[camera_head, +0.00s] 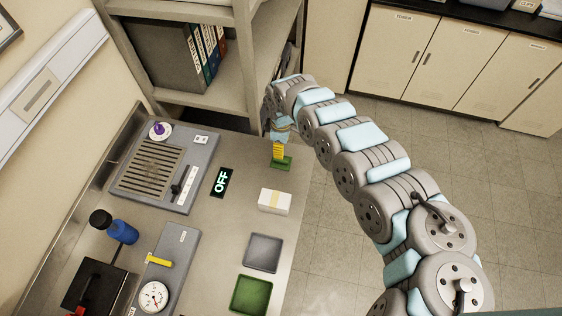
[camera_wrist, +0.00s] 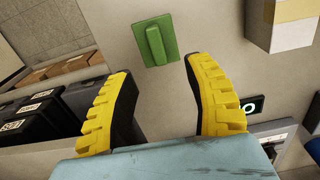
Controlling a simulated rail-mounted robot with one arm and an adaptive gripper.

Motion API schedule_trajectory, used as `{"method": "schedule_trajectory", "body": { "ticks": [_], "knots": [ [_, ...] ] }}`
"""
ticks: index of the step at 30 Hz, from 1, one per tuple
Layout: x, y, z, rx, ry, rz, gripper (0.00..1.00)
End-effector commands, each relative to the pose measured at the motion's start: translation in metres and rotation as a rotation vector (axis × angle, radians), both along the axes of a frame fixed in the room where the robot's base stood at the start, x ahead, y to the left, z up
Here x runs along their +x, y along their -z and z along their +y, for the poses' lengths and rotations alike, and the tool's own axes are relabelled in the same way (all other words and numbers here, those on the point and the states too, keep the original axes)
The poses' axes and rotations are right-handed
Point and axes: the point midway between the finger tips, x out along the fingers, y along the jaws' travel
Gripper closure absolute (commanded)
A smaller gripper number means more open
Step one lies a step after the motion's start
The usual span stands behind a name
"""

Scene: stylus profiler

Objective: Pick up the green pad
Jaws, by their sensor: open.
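The green pad (camera_wrist: 154,43) lies on the grey table and shows in the wrist view as a green plate with a raised grip bar on it. In the head view the green pad (camera_head: 283,164) is partly hidden below my gripper. My gripper (camera_head: 278,150) has yellow fingers and hangs over the pad near the table's edge. In the wrist view my gripper (camera_wrist: 165,80) is open and empty, its fingers wide apart, with the pad lying beyond the fingertips. I see no contact between the fingers and the pad.
A white box (camera_head: 274,201) stands near the pad. A black OFF sign (camera_head: 222,182) lies to the left. A grey tray (camera_head: 263,253) and a green tray (camera_head: 251,295) lie along the table's edge. A shelf with binders (camera_head: 200,50) rises behind the pad.

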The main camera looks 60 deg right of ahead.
Motion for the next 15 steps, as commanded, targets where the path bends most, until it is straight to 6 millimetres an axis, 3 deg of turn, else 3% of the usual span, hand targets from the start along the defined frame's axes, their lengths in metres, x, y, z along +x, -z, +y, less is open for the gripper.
{"method": "schedule_trajectory", "body": {
  "ticks": [6,15],
  "knots": [
    [0.001,0.026,0.001,0.004,0.001,-0.002,0.48],
    [0.001,0.044,-0.001,-0.002,0.001,-0.002,0.48]
  ]
}}
